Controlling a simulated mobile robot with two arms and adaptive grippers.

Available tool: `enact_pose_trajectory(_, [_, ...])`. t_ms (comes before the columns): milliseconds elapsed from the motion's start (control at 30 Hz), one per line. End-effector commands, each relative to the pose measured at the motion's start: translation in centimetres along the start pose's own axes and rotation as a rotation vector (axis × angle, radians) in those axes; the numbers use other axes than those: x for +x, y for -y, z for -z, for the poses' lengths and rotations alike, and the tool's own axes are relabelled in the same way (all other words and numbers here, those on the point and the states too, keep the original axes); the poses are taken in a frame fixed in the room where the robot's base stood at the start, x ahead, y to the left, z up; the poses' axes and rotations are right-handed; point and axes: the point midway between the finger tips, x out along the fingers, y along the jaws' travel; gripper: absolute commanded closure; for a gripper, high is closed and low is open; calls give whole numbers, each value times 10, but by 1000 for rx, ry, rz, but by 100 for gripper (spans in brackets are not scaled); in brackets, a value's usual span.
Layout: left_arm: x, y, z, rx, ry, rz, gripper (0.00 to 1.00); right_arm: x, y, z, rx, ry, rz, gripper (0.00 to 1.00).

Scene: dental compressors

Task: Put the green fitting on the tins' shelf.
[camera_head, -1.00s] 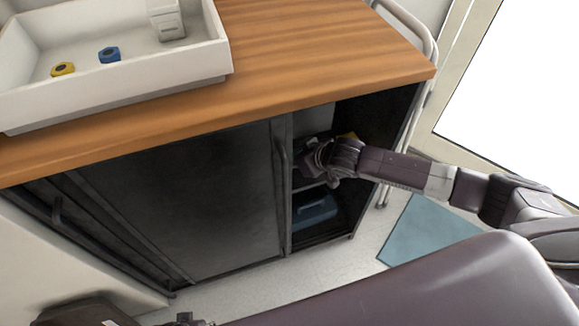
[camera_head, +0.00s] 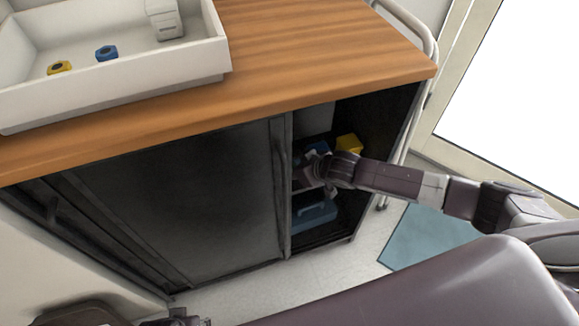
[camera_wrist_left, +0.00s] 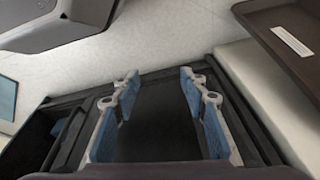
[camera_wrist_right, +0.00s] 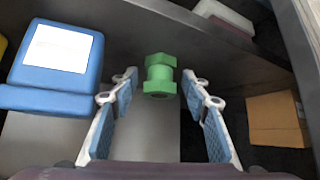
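The green fitting (camera_wrist_right: 159,75), spool-shaped with hexagonal ends, sits between the fingertips of my right gripper (camera_wrist_right: 159,78) in the right wrist view. Gaps show on both sides of it, and the fingers are open. A blue tin (camera_wrist_right: 62,55) with a white label is to its left. In the head view my right gripper (camera_head: 318,172) is inside the open right bay of the cabinet, at the upper shelf (camera_head: 300,184). A yellow tin (camera_head: 349,144) stands there; the fitting is hidden in that view. My left gripper (camera_wrist_left: 160,82) is open and empty.
A blue case (camera_head: 315,213) lies in the lower compartment. A cardboard box (camera_wrist_right: 277,120) shows at right in the right wrist view. The dark sliding door (camera_head: 190,205) covers the cabinet's middle. A white tray (camera_head: 130,88) with blue and yellow fittings stands on the wooden top (camera_head: 310,50).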

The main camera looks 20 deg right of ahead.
Motion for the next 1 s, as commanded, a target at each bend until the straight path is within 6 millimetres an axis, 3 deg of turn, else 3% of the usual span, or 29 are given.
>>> enact_pose_trajectory(267, [-1, 0, 1, 0, -4, 0, 60, -5, 0, 3, 0, 0, 0, 57])
enact_pose_trajectory(700, [45, -3, -38, 6, 34, -4, 60, -65, 0, 3, 0, 0, 0, 57])
enact_pose_trajectory(1000, [54, -3, -46, 7, 37, -5, 60, -78, 0, 2, 0, 0, -1, 57])
